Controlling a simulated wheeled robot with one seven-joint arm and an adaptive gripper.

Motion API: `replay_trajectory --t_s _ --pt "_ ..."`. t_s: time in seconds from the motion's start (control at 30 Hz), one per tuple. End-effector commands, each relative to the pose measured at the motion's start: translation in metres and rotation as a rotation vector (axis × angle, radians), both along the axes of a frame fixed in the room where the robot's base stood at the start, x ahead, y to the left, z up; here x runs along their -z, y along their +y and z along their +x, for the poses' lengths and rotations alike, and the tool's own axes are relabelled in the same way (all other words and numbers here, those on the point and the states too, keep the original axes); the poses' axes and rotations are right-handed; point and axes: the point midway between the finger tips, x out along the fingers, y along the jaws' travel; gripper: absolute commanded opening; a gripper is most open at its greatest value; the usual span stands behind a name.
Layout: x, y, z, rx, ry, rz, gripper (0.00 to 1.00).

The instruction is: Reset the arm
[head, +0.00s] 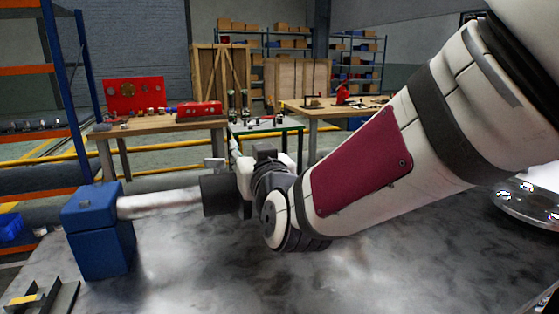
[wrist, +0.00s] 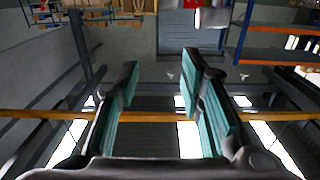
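My arm reaches in from the upper right of the head view and ends in a grey and white wrist near the middle, above the grey marbled table (head: 380,268). My gripper (wrist: 159,68) shows in the wrist view with its two teal-padded fingers spread apart and nothing between them. Its fingers cannot be made out clearly in the head view. A blue block (head: 98,232) stands on the table at left, with a pale horizontal cylinder (head: 158,204) and a dark collar (head: 221,194) extending from it towards my wrist. I cannot tell whether the collar touches my wrist.
A blue and orange rack (head: 62,95) stands at far left. Workbenches with red items (head: 200,108) and wooden crates (head: 221,80) are behind. A shiny round metal part (head: 528,203) lies at the table's right. Dark angled metal pieces (head: 45,298) lie front left. The table's middle front is clear.

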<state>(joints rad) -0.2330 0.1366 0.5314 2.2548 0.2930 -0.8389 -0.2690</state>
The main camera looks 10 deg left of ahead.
Motion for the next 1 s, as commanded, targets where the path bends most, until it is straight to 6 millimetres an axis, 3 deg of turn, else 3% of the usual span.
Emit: replay_trajectory --t_s 0.23,0.37,0.57,0.73,0.87,1.0 --pt "0.001 -0.002 0.0 0.001 0.005 -0.005 0.35" --pt "0.006 -0.018 -0.001 0.005 0.053 -0.055 0.35" --pt "0.031 -0.08 -0.017 0.046 0.249 -0.207 0.35" --pt "0.055 -0.144 -0.047 0.111 0.446 -0.314 0.35" --pt "0.073 -0.2 -0.085 0.182 0.625 -0.376 0.35" --pt "0.091 -0.259 -0.141 0.267 0.833 -0.416 0.35"
